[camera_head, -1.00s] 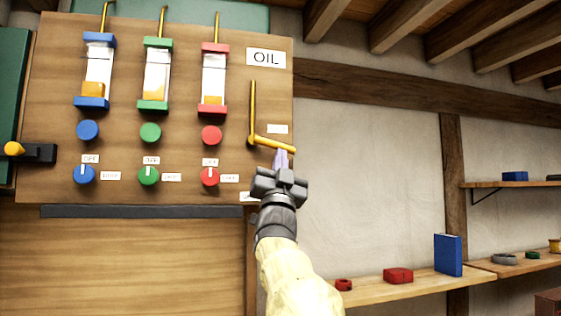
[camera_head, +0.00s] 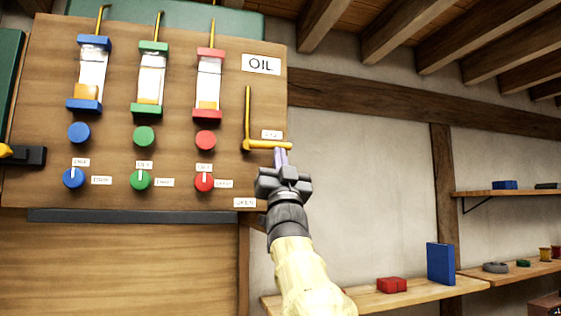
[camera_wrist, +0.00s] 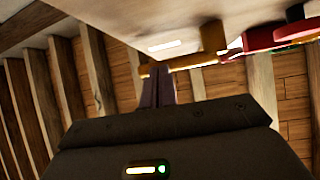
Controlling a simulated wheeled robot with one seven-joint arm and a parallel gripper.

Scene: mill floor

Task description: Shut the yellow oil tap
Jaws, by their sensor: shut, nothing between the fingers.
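The yellow oil tap lever (camera_head: 270,145) is on the wooden board, under the OIL sign (camera_head: 261,64). It points right and lies about level, just below a small white label (camera_head: 271,134); a lower label (camera_head: 245,203) seems to read OPEN. My gripper (camera_head: 281,154) is shut and empty. Its fingertips are right under the lever's outer half and appear to touch it. In the wrist view the closed fingers (camera_wrist: 158,88) reach up to the yellow bar (camera_wrist: 186,62), but contact is hard to tell.
Blue (camera_head: 78,132), green (camera_head: 144,136) and red (camera_head: 205,140) knobs, with labelled dials below, are left of the tap. A shelf (camera_head: 415,294) with a red box (camera_head: 391,285) and blue book (camera_head: 440,264) is at lower right. Open space lies right of the board.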

